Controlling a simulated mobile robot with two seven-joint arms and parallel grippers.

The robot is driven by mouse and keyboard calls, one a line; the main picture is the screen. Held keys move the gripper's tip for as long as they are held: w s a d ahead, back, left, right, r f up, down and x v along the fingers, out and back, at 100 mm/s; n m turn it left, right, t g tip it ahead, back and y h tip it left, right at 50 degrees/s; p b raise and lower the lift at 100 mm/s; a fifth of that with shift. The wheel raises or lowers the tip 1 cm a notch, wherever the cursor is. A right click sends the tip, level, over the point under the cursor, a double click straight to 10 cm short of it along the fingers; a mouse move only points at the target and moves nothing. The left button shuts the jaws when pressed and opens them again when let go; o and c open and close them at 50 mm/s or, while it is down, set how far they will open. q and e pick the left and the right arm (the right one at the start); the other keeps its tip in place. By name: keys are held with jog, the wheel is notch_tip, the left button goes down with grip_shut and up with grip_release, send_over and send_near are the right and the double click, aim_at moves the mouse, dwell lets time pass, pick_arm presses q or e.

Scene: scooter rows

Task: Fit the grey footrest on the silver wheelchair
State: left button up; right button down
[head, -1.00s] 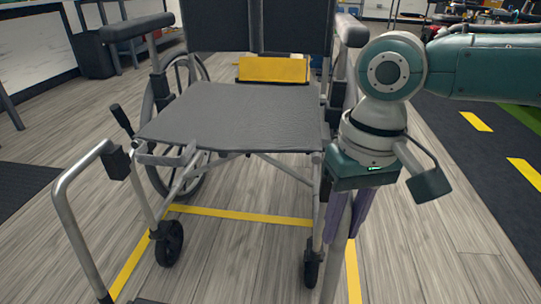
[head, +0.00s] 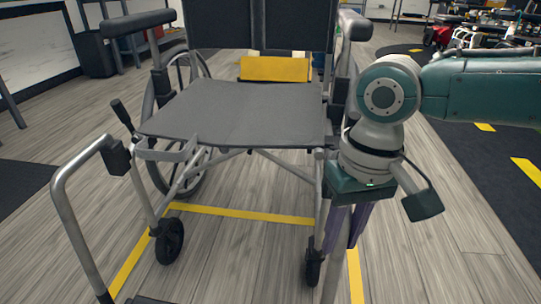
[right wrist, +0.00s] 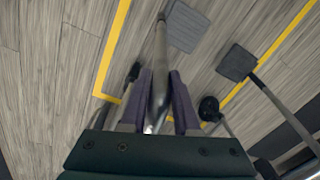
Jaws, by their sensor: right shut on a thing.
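The silver wheelchair (head: 235,112) stands in front of me in the head view, with a dark grey seat facing me. My right gripper (head: 346,228), with purple fingers, is at its right front corner, beside the front frame tube. It is shut on the tube of the grey footrest (head: 332,284), which points down from the fingers. In the right wrist view the gripper (right wrist: 161,88) is around the silver tube, and the footrest's grey plate (right wrist: 187,26) shows at the far end. The footrest's top end is hidden by the gripper and wrist. My left gripper is not in view.
Another footrest (head: 75,215) is on the wheelchair's left front; its dark plate (right wrist: 236,62) shows in the right wrist view. Front casters (head: 170,242) stand near yellow floor lines (head: 240,214).

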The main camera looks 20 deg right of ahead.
dwell(0.3)
jog(key=c, duration=0.7)
grip_release()
jog(key=shift+o, duration=0.7)
jog(key=r+p, duration=0.2)
jog(key=r, duration=0.1)
jog(key=r+p, duration=0.2)
jog(key=r, duration=0.1)
jog(key=r+p, duration=0.2)
jog(key=r, duration=0.1)
jog(key=shift+d, duration=0.3)
jog(key=shift+r, duration=0.45)
